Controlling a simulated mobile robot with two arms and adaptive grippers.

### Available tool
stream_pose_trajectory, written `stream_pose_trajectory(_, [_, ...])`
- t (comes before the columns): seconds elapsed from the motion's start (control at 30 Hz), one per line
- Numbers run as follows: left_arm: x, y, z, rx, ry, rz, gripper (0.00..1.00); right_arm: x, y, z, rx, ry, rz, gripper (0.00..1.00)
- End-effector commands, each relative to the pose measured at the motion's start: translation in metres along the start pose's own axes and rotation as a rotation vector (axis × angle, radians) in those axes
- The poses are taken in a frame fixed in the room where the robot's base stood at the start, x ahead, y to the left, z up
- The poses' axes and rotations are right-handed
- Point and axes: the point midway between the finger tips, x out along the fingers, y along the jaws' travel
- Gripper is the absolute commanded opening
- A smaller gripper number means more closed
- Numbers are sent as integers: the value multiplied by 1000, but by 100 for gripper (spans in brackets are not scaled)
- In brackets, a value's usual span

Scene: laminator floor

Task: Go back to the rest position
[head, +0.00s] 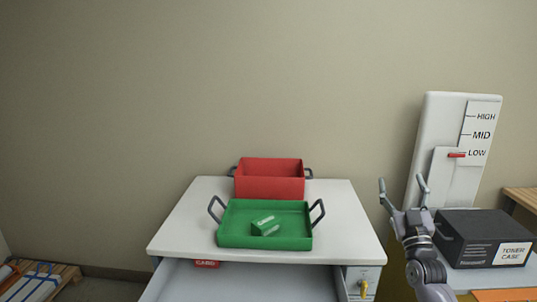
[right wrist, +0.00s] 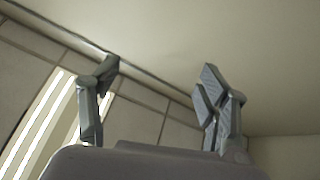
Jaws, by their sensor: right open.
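My right gripper (head: 403,192) is raised at the right of the head view, fingers pointing up. It is open and empty. In the right wrist view its two fingers (right wrist: 160,95) stand wide apart with nothing between them, against the ceiling and upper wall. My left gripper is not in view.
A white cabinet (head: 172,238) with an open drawer (head: 240,285) carries a green tray (head: 232,239) holding a small green box (head: 266,226), and a red bin (head: 270,187). A black toner case (head: 470,225) and a white HIGH/MID/LOW level panel (head: 437,125) stand near my right gripper. A pallet (head: 65,272) lies lower left.

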Motion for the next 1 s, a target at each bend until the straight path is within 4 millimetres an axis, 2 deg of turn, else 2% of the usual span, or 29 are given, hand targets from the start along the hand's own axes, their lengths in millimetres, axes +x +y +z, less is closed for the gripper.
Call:
stream_pose_trajectory(0.03, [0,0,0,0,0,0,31,-1,-13,15,-1,-66,-59,70])
stream_pose_trajectory(0.13, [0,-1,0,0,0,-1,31,-7,-29,47,-3,-213,-133,70])
stream_pose_trajectory(0.23, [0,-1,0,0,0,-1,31,-17,-32,78,-11,-364,-150,70])
stream_pose_trajectory(0.3, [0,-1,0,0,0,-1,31,-26,-27,99,-21,-467,-132,70])
stream_pose_trajectory(0.4, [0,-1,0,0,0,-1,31,-64,-49,143,-5,-548,-166,70])
stream_pose_trajectory(0.47, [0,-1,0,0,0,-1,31,-86,-59,165,0,-596,-181,70])
stream_pose_trajectory(0.57, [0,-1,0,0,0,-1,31,-131,-77,204,7,-687,-209,70])
stream_pose_trajectory(0.67, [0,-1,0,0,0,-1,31,-185,-96,243,16,-789,-240,70])
stream_pose_trajectory(0.77, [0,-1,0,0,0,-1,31,-249,-115,280,24,-900,-274,70])
stream_pose_trajectory(0.8, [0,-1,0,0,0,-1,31,-276,-122,293,28,-945,-287,70])
stream_pose_trajectory(0.87, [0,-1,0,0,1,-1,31,-318,-132,310,32,-1012,-308,70])
stream_pose_trajectory(1.0, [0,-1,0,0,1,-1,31,-420,-153,340,41,-1166,-356,70])
